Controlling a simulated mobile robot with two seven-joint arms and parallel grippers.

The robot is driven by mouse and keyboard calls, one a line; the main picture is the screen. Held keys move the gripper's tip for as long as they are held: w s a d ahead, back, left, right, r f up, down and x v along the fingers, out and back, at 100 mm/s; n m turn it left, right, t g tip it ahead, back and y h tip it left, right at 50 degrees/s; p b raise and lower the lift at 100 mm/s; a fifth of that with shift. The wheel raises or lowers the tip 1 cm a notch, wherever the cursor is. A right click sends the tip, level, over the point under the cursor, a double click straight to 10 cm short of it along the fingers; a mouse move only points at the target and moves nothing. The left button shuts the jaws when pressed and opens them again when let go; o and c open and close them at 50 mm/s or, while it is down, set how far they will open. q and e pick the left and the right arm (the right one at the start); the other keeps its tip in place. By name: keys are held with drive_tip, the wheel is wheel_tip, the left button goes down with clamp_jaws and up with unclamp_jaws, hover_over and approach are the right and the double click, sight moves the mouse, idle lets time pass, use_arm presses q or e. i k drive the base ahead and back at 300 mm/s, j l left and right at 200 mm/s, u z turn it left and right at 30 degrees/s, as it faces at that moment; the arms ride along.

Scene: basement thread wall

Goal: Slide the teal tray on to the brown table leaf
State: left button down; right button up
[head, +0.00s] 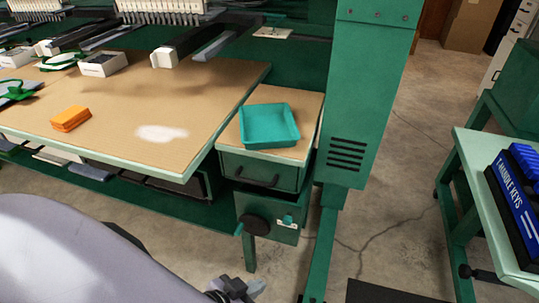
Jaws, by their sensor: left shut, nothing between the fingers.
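The teal tray (270,142) is a shallow, empty square tray. It lies flat on the small brown top (309,108) above a green drawer unit, near that top's front edge. The large brown table top (200,105) is beside it on the left, with a pale green edge between them. I cannot tell which brown surface is called the leaf. My left gripper (240,289) is at the bottom edge, shut and empty, well in front of and below the tray and apart from it. The forearm hides part of the floor. My right gripper is not in view.
An orange block (71,118) and a white patch (162,133) are on the large top. Machine heads (163,58) overhang its back. A green post (358,100) stands right of the tray. A black handwheel (254,224) sticks out below. A side table (490,200) is at right.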

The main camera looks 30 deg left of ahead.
sight(268, 126)
drive_tip(key=i+l, duration=0.1)
drive_tip(key=l, duration=0.3)
drive_tip(key=i+l, duration=0.1)
drive_tip(key=l, duration=0.3)
drive_tip(key=l+u, duration=0.15)
drive_tip(key=u, duration=0.95)
